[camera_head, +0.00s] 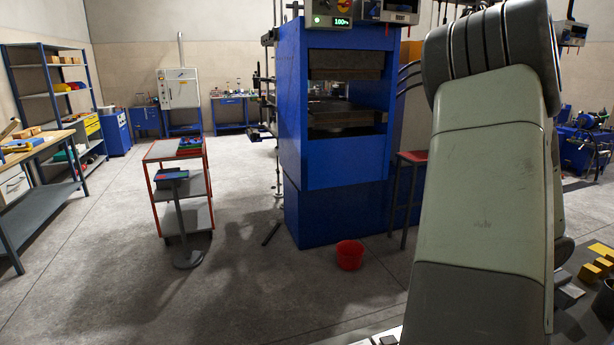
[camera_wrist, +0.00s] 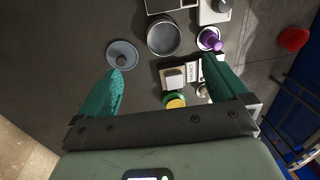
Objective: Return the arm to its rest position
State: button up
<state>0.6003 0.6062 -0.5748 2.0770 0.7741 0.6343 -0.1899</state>
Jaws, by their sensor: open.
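My gripper (camera_wrist: 170,92) shows in the wrist view with its two green fingers spread wide apart and nothing between their tips. It hangs above a dark work surface (camera_wrist: 90,60) that carries small items. In the head view my arm rises at the right and hides much of that side; my gripper is not visible there. A grey disc with a knob (camera_wrist: 122,55) lies beyond the left finger. A round metal dish (camera_wrist: 163,36) lies ahead of the gap, and a white block (camera_wrist: 173,77) lies nearer, between and beyond the fingers.
The blue press (camera_head: 340,150) stands centre, with a red bucket (camera_head: 350,254) on the floor. A red-framed cart (camera_head: 177,187) stands left. Open floor lies between.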

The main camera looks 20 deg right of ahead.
jog(key=w+a+r+n+t, duration=0.1)
jog(key=w+a+r+n, duration=0.25)
jog(key=a+r, duration=0.3)
jog(key=w+a+r+n+t+y, duration=0.1)
jog(key=w+a+r+n, duration=0.25)
jog(key=a+r, duration=0.35)
jog(key=w+a+r+n+t, duration=0.1)
jog(key=w+a+r+n, duration=0.3)
jog(key=a, duration=0.4)
jog(key=s+a+r+n+t, duration=0.1)
jog(key=s+a+r+n, duration=0.2)
jog(key=a+r, duration=0.3)
jog(key=s+a+r+n+t, duration=0.1)
jog(key=s+a+r+n, duration=0.25)
jog(key=a, duration=0.45)
jog(key=s+f+h, duration=0.1)
jog(key=s, duration=0.6)
jog(key=shift+a+n+g, duration=0.35)
jog(key=shift+a+g, duration=0.05)
jog(key=shift+a, duration=0.05)
